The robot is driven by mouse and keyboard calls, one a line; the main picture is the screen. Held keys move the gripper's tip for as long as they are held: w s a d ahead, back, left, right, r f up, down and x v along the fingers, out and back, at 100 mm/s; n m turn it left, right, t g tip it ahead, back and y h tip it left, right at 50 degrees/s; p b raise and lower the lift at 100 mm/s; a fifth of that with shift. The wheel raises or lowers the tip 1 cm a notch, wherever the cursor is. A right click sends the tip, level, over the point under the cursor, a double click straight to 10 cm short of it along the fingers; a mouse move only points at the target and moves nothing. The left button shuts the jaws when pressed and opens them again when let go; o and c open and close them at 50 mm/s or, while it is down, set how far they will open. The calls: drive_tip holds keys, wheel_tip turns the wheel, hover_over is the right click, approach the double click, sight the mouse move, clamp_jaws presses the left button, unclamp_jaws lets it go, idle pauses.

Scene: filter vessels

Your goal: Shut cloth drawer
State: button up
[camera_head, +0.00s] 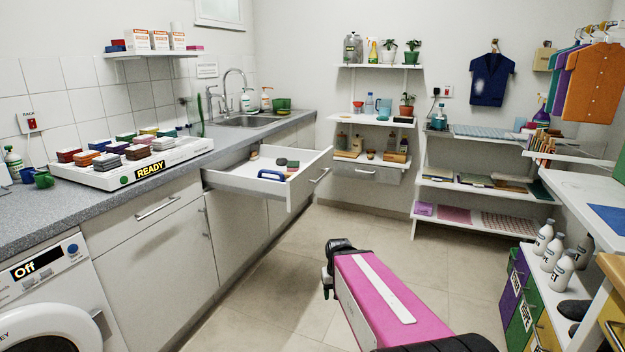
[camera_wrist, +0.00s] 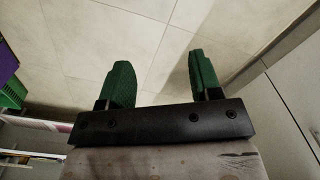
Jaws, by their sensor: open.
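A white drawer (camera_head: 306,186) stands pulled out from the left counter in the head view, under the sink side of the worktop. Its front has a metal bar handle (camera_head: 320,176). Inside lie a blue-handled item (camera_head: 271,175) and several small sponges or cloths (camera_head: 287,163). No label on it can be read. My gripper (camera_head: 327,284) is over the floor in front of the drawer, well apart from it. In the wrist view its green fingers (camera_wrist: 160,80) are spread with only floor tiles between them.
The grey worktop (camera_head: 60,210) carries a white tray (camera_head: 118,178) of folded cloths marked READY. A washing machine (camera_head: 50,290) reads Off at front left. A shelf unit (camera_head: 470,192) stands at the back, and bottles (camera_head: 553,250) at right. Middle floor is clear.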

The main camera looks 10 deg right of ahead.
drive_tip(key=shift+w+a+r+m+y, duration=0.1)
drive_tip(key=shift+w+a+m+y, duration=0.1)
drive_tip(key=shift+w+y, duration=0.3)
drive_tip(key=shift+w+a+m+y, duration=0.1)
drive_tip(key=shift+w+a+y, duration=0.1)
drive_tip(key=shift+w, duration=0.45)
clamp_jaws()
drive_tip(key=m+t+y, duration=0.5)
drive_tip(key=t+y, duration=0.4)
drive_tip(key=y, duration=0.5)
approach(297, 192)
drive_tip(key=x, duration=0.7)
drive_tip(key=shift+a, duration=0.35)
